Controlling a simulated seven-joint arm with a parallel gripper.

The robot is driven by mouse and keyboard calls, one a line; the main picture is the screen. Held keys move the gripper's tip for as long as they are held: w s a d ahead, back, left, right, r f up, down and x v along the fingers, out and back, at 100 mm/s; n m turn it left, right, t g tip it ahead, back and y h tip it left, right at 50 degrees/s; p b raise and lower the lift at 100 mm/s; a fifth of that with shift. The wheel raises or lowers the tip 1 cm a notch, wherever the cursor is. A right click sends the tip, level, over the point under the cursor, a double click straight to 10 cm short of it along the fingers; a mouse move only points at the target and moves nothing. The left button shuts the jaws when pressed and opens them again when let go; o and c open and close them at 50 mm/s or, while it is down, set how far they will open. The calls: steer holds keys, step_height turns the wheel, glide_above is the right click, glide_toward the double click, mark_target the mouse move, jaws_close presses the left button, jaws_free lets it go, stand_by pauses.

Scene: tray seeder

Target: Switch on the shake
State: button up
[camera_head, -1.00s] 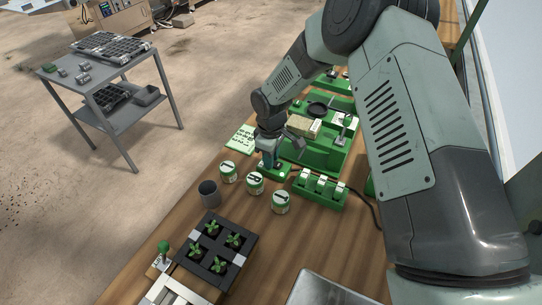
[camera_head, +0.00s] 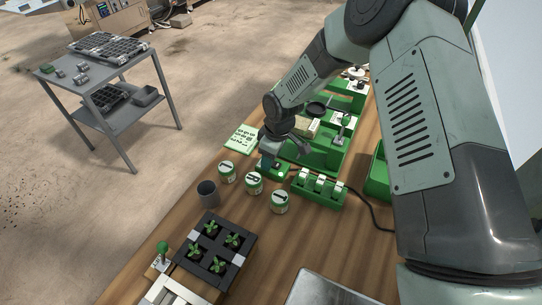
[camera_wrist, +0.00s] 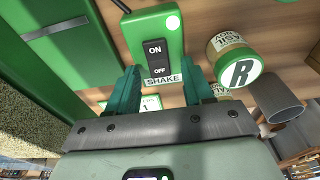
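The green SHAKE switch box (camera_wrist: 176,35) lies ahead of my gripper in the wrist view. On it is a black rocker (camera_wrist: 157,58) marked ON and OFF, with the SHAKE label at the edge nearest me. I cannot tell which side of the rocker is pressed. My gripper (camera_wrist: 161,88) has its two teal fingers apart with nothing between them, on either side of the label end of the box. In the head view my gripper (camera_head: 268,158) is low over the switch box (camera_head: 281,172) and partly hides it.
A grey cup (camera_head: 207,193) and a seedling tray (camera_head: 244,248) are nearer. A green switch row (camera_head: 318,190) is to the right. Green machinery (camera_head: 325,150) stands behind.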

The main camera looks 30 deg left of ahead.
mark_target(276, 164)
step_height(276, 164, up, 11)
steer(key=d, duration=0.1)
steer(key=shift+d+f, duration=0.15)
steer(key=shift+d, duration=0.15)
stand_by(0.4)
